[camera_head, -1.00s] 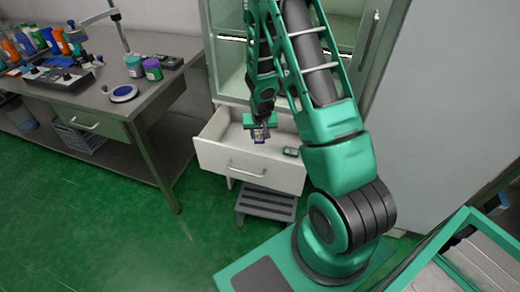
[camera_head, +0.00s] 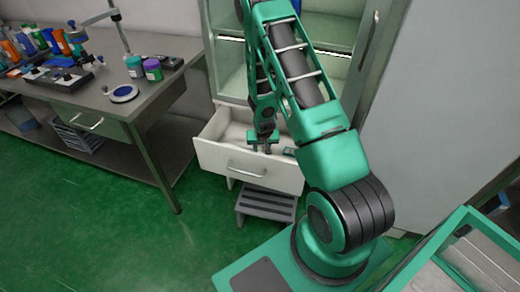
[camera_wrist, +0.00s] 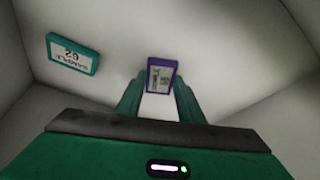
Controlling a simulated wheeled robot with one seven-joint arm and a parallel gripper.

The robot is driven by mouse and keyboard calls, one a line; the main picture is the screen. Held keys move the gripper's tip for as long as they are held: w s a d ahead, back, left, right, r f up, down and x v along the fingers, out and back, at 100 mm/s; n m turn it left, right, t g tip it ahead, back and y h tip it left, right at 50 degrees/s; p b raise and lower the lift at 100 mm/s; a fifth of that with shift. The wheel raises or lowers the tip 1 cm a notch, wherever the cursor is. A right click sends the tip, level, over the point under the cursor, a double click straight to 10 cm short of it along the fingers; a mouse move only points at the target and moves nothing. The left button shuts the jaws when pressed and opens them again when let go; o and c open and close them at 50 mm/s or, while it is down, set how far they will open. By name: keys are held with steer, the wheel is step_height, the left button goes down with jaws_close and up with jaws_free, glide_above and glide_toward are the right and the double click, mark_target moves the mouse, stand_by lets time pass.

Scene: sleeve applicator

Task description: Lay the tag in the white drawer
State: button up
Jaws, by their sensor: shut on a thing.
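The white drawer (camera_head: 247,172) is pulled open below the glass-fronted cabinet. My gripper (camera_head: 266,150) reaches down inside it, behind the drawer front. In the wrist view my gripper (camera_wrist: 159,88) is shut on a small purple-edged tag (camera_wrist: 161,76) with a pale printed face. The tag is between the fingertips, over the pale drawer floor (camera_wrist: 125,40); I cannot tell whether it touches the floor. The head view does not show this tag clearly.
A teal-edged tag (camera_wrist: 72,54) with dark print lies in the drawer to the left in the wrist view. It shows at the drawer's right in the head view (camera_head: 289,151). A grey step stool (camera_head: 266,205) stands below. A workbench (camera_head: 150,100) stands at the left.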

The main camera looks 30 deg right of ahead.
steer(key=o, duration=1.1)
steer(key=shift+f, duration=0.1)
steer(key=v, duration=1.2)
steer(key=s+d+r+g, duration=0.1)
steer(key=s+r, duration=0.5)
steer(key=r, duration=0.3)
steer(key=s+d+r+g, duration=0.1)
steer(key=s+r, duration=0.5)
steer(key=r, duration=0.3)
steer(key=s+a+r, duration=0.1)
steer(key=s+r, duration=0.2)
steer(key=s, duration=0.3)
steer(key=s+a+r+g+y, duration=0.1)
steer(key=s+a+r, duration=0.1)
steer(key=s+r, duration=0.2)
steer(key=s+a+r+y, duration=0.1)
steer(key=s+r, duration=0.3)
steer(key=s, duration=0.6)
steer(key=shift+a+g, duration=0.4)
steer(key=shift+a, duration=0.15)
